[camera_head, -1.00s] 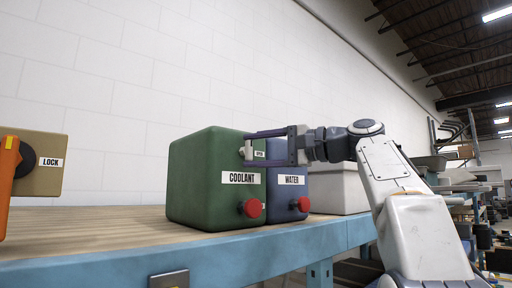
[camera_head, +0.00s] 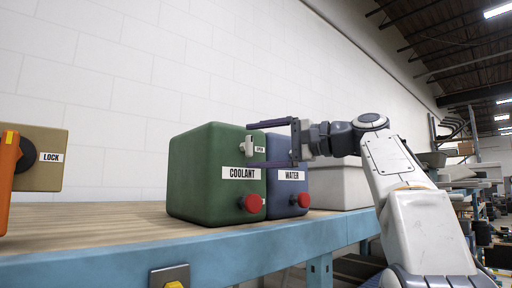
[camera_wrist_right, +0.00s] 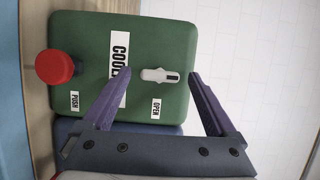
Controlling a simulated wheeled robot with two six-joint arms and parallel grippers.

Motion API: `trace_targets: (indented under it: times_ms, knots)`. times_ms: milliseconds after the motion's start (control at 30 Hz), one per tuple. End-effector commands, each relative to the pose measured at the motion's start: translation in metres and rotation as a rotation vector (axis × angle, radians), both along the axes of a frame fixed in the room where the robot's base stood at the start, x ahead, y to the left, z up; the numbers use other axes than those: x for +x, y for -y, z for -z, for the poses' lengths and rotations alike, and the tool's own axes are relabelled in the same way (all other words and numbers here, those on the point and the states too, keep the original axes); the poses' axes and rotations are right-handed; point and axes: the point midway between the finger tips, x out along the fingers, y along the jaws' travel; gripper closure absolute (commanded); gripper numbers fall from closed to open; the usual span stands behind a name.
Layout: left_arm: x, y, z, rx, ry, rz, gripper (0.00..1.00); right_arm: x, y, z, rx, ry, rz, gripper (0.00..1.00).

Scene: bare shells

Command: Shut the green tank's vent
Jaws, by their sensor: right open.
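The green tank (camera_head: 205,180), labelled COOLANT, stands on the bench. Its vent handle (camera_head: 248,145) is a small white lever on the upper front, upright beside an OPEN label (camera_wrist_right: 156,108). The handle lies lengthwise across the right wrist view (camera_wrist_right: 160,75). My right gripper (camera_head: 250,146) is open, one finger above the other, in front of the handle. In the right wrist view the right gripper's fingertips (camera_wrist_right: 159,73) appear on either side of the handle, with gaps visible. A red knob (camera_head: 251,203) by a PUSH label sits low on the tank. My left gripper is out of view.
A blue tank (camera_head: 285,195) labelled WATER stands right beside the green one, with its own red knob. A pale grey bin (camera_head: 340,188) is further right. A tan LOCK box (camera_head: 45,172) with an orange lever (camera_head: 8,185) is at left. The bench between is bare.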

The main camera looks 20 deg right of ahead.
Motion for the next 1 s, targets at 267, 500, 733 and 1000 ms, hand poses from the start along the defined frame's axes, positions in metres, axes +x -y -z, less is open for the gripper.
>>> trace_targets:
  times_ms: [267, 500, 733, 1000]
  knots:
    - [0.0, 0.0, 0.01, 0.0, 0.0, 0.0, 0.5, -0.038, 0.038, 0.002, -0.001, 0.0, 0.008, 0.07]
    - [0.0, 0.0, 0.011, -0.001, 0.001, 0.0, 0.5, -0.065, 0.061, 0.0, -0.002, 0.001, 0.004, 0.07]
    - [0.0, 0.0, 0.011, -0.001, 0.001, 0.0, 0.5, -0.072, 0.066, 0.0, -0.001, 0.0, 0.001, 0.07]
    - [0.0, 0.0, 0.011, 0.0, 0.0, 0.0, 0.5, -0.071, 0.066, 0.0, -0.001, 0.0, 0.0, 0.07]
